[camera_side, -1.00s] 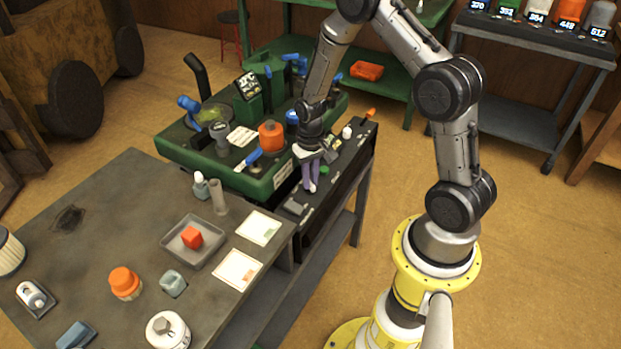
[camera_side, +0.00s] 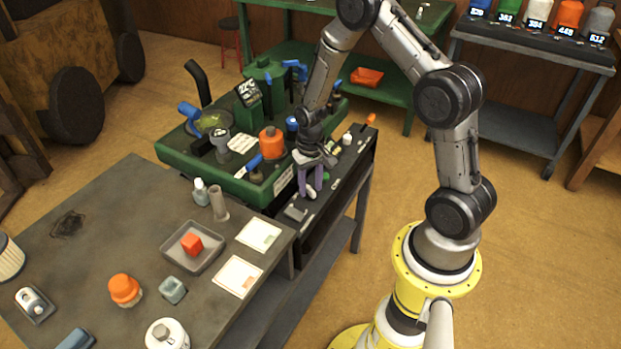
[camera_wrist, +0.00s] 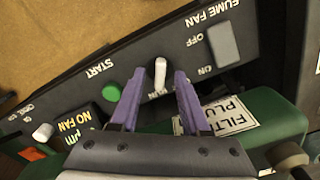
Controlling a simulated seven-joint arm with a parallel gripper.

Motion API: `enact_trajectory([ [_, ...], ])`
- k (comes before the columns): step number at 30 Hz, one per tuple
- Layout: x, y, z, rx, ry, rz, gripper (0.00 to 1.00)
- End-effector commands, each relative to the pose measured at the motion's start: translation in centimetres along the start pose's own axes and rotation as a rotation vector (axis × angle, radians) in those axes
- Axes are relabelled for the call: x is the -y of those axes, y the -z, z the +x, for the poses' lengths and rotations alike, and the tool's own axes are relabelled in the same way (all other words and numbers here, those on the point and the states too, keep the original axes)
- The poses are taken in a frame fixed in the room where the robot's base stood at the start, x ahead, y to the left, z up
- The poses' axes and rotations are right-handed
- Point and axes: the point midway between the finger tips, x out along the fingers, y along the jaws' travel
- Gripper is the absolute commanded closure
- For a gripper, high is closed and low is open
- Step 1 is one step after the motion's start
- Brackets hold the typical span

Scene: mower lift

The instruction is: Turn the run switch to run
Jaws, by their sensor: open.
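The likely run switch is a white toggle lever (camera_wrist: 160,75) on the dark control panel (camera_wrist: 75,95); the label below it is partly hidden. My gripper (camera_wrist: 158,82) has its two purple fingers spread, one on each side of the lever in the wrist view. The lever stands in the gap, with no clear contact; I cannot tell the depth. In the side view my gripper (camera_side: 313,194) points down over the panel (camera_side: 345,165), open and empty.
A green START button (camera_wrist: 111,93) sits just left of the fingers. A grey FUME FAN rocker (camera_wrist: 222,43) is to the right, and a white knob (camera_wrist: 43,132) far left. The green mower stand (camera_side: 235,180) is beside the panel; the grey bench (camera_side: 130,210) is to the left.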

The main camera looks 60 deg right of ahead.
Motion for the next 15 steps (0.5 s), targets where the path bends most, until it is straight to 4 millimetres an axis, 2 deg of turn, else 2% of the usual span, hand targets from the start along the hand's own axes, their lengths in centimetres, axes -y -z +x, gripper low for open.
enact_trajectory([
  [5,0.0,0.1,-1.8,-0.005,0.001,0.000,0.54],
  [15,0.0,0.1,-9.0,-0.007,0.002,0.000,0.54],
])
